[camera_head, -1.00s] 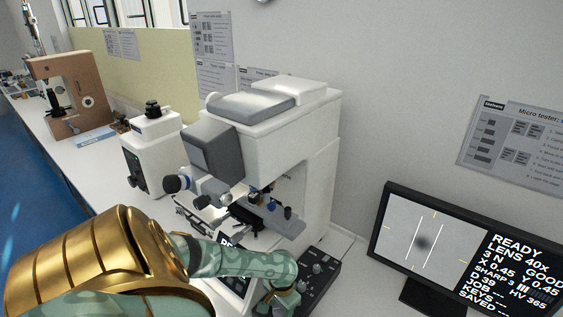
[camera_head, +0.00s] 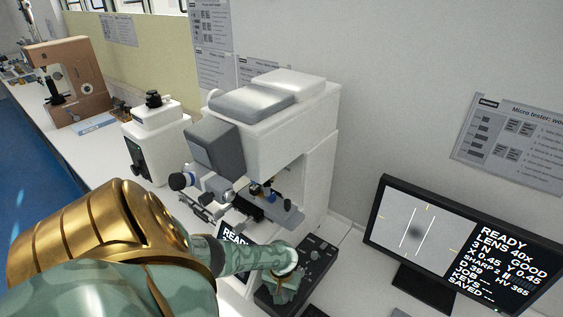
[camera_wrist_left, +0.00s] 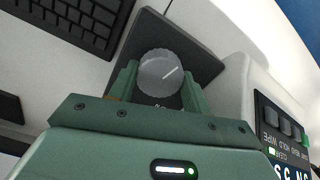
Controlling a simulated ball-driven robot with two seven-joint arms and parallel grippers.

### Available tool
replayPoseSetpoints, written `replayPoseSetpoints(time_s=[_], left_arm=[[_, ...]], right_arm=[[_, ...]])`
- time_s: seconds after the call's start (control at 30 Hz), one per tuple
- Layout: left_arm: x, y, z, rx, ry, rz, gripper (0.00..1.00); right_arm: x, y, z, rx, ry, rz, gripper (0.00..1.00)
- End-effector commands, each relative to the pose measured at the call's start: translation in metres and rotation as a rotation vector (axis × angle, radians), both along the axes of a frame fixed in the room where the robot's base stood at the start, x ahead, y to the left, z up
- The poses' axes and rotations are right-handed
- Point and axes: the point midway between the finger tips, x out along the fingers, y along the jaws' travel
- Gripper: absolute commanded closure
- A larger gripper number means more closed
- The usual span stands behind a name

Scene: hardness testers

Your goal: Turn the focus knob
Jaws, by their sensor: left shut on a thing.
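The focus knob (camera_wrist_left: 160,72) is a grey round knob with a white pointer line on a dark control box (camera_wrist_left: 208,62), seen in the wrist view. My left gripper (camera_wrist_left: 160,80) has one green finger on each side of the knob and is shut on it. In the head view my left gripper (camera_head: 287,285) reaches down onto the control box (camera_head: 322,262) and hides the knob. The monitor (camera_head: 460,245) shows a dark blurred spot between two white lines and reads "SHARP 2". My right gripper is not in view.
The white micro tester (camera_head: 285,130) stands just behind the box, with its stage (camera_head: 280,215) overhanging nearby. A keyboard (camera_wrist_left: 75,20) lies beside the box in the wrist view. A smaller white tester (camera_head: 155,145) and a brown one (camera_head: 70,85) stand further left.

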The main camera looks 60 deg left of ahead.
Motion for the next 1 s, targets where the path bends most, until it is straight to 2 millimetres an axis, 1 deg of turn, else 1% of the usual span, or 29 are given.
replayPoseSetpoints(time_s=[0.33, 0.37, 0.4, 0.43, 0.67, 0.77, 0.87, 0.97, 1.0], left_arm=[[-0.001, -0.001, -0.001, -0.001, 0.001, 0.002, 0.75], [-0.001, -0.001, -0.001, -0.001, 0.001, 0.002, 0.46], [-0.001, -0.001, -0.001, -0.001, 0.001, 0.002, 0.35], [0.0, -0.001, -0.001, -0.001, 0.001, 0.002, 0.3], [0.0, 0.0, 0.0, 0.0, 0.0, 0.002, 0.3], [0.0, 0.0, 0.004, 0.0, 0.0, 0.001, 0.3], [0.0, 0.0, 0.018, 0.0, -0.001, 0.0, 0.3], [0.0, 0.001, 0.042, 0.0, -0.002, 0.0, 0.3], [0.0, 0.001, 0.053, 0.0, -0.002, -0.001, 0.3]], right_arm=[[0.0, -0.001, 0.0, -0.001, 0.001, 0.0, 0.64], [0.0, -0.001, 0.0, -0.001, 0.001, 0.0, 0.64], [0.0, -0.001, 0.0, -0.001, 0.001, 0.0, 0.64], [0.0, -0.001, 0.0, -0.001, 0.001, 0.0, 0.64], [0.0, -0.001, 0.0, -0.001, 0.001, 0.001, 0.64], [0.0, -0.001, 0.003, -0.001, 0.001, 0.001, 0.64], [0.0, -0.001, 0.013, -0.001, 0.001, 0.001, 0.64], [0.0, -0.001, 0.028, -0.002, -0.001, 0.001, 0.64], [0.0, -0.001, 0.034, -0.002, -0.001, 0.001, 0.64]])
